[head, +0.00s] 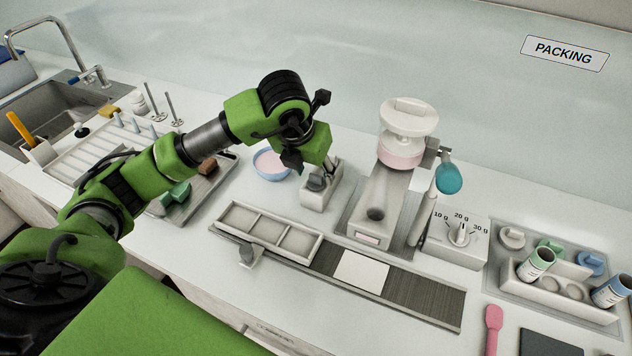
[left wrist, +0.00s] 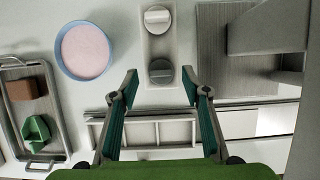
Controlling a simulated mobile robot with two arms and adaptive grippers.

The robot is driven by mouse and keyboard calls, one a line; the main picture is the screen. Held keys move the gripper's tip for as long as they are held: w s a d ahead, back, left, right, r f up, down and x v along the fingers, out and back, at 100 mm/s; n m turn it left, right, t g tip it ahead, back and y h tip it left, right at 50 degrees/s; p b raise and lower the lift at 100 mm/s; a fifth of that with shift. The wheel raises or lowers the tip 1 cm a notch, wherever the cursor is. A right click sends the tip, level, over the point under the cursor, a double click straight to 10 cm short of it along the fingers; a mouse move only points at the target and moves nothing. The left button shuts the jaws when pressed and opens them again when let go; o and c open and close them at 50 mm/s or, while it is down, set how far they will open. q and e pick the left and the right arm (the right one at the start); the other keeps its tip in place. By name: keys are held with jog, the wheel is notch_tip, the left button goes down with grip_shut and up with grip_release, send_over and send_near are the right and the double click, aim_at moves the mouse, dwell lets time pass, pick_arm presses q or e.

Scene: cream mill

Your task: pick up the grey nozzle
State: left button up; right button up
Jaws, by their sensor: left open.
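The grey nozzle (head: 316,183) appears to be the round dark-grey piece at the near end of a small white holder (head: 318,202). In the left wrist view the nozzle (left wrist: 161,72) shows as a grey disc with a raised bar, and a lighter round piece (left wrist: 157,19) sits at the far end of the same holder (left wrist: 158,48). My left gripper (left wrist: 159,76) is open and empty, its fingertips on either side of the nozzle in that view. In the head view the left gripper (head: 308,163) hangs over the holder and partly hides it. My right gripper is not seen.
A blue-rimmed bowl (head: 259,164) stands left of the holder, and a tray (head: 213,187) with brown and green pieces lies beyond it. A white dispenser (head: 366,215) stands close on the right. A compartment tray (head: 258,243) lies in front.

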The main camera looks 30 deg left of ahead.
aim_at(315, 184)
pick_arm(q)
jog(key=shift+x, duration=0.85)
jog(key=shift+r, duration=0.1)
jog(key=c, duration=1)
jog(key=shift+c, duration=0.2)
notch_tip(315, 184, up, 10)
jog(key=b, duration=0.2)
